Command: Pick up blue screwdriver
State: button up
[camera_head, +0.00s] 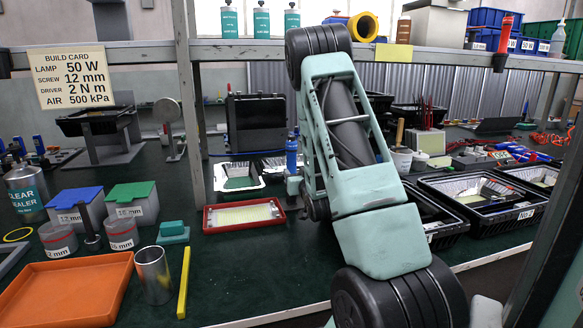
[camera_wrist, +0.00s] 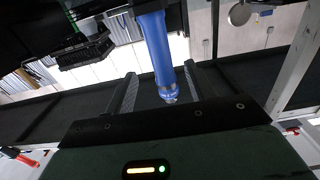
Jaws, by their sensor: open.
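A blue cylindrical handle, which looks like the blue screwdriver (camera_wrist: 155,45), enters the wrist view from the top. Its narrower, shiny lower end lies between the fingers of my gripper (camera_wrist: 160,72). The fingers are open, with a gap visible on each side of it, and I cannot tell how far it is from them in depth. In the head view the blue screwdriver (camera_head: 292,153) appears upright, just left of my arm. My gripper there is largely hidden by my own arm links.
A red-rimmed tray (camera_head: 210,219) lies below the blue handle, with a white tray (camera_head: 260,181) behind it. A metal post (camera_head: 189,100) and shelf edge (camera_head: 240,51) stand close by. Black bins (camera_head: 455,205) are at right. An orange tray (camera_head: 65,290) sits front left.

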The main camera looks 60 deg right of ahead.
aim_at(293, 165)
jog(key=shift+p+x, duration=0.6)
jog(key=shift+x, duration=3.3)
jog(key=shift+r, duration=0.2)
jog(key=c, duration=1.1)
